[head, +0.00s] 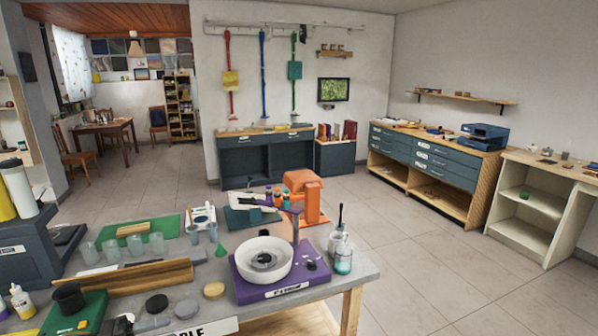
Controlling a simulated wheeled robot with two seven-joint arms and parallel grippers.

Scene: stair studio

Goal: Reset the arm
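Neither of my grippers shows in the head view, and I see no part of my arms that I can be sure of. A grey worktable (375,270) stands in front of me. On its right part a purple base (245,292) carries a white round bowl (283,283) with a dark centre. A purple upright post (296,228) rises behind the bowl. An orange device (304,196) stands at the table's back edge, next to a teal board (240,217).
Clear cups (157,243), a green mat (128,230), a wooden rail (140,280), round discs (214,290) and a clear bottle (343,256) crowd the table. Dark cabinets (425,160) and a pale shelf unit (530,205) line the walls. The tiled floor (430,255) at right is clear.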

